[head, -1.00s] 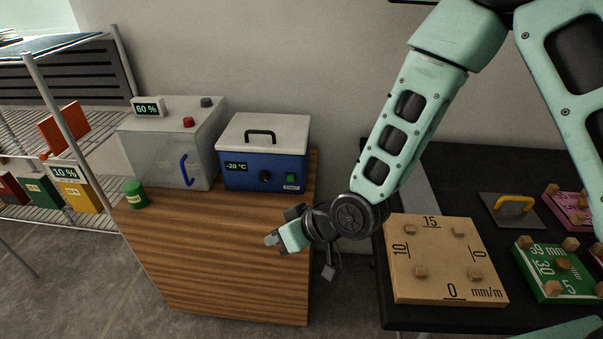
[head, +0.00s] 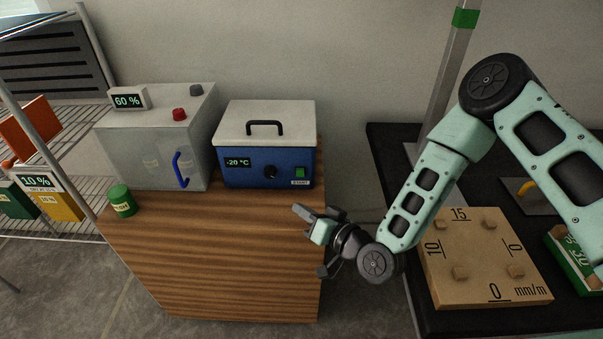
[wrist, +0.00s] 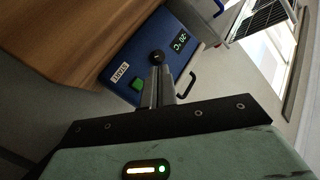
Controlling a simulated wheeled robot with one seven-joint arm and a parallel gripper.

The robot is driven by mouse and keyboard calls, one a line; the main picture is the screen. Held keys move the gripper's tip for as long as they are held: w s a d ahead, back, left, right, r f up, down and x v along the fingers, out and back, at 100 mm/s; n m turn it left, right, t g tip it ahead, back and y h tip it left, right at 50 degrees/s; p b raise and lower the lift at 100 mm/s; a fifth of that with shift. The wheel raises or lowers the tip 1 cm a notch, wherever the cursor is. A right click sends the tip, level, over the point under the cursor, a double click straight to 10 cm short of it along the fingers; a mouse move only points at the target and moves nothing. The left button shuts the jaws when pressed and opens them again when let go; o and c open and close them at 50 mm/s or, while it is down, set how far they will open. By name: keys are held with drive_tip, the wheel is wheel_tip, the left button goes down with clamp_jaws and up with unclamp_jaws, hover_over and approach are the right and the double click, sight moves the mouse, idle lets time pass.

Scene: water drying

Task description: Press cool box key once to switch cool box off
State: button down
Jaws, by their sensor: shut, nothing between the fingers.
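The cool box (head: 240,168) is blue with a pale lid and a black handle, and stands at the back right of the wooden cabinet top. Its display reads -20 °C. A black knob (head: 271,172) and a green key (head: 300,172) are on its front, and the key is lit green. In the wrist view the cool box (wrist: 176,32) appears tilted, with the green key (wrist: 137,83) left of the fingers. My gripper (head: 298,209) is shut and empty, in front of and below the key, apart from the box. In the wrist view its fingertips (wrist: 158,72) point toward the box front.
A grey translucent chamber (head: 130,155) with a 60 % display and blue handle stands left of the cool box. A green jar (head: 122,201) sits at the cabinet's left edge. A wooden board (head: 480,265) lies on the black table at right. The front cabinet top is clear.

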sight(300, 172)
drive_tip(key=w, duration=0.6)
drive_tip(key=shift+w+d+b, duration=0.1)
drive_tip(key=shift+w+b, duration=0.3)
drive_tip(key=shift+w, duration=1)
drive_tip(key=shift+w+b, duration=0.15)
drive_tip(key=shift+b, duration=0.15)
idle(0.9)
drive_tip(key=shift+w, duration=0.3)
drive_tip(key=shift+w+d+b, duration=0.1)
drive_tip(key=shift+w+b, duration=0.25)
drive_tip(key=shift+w, duration=0.15)
idle(0.7)
drive_tip(key=shift+s, duration=0.95)
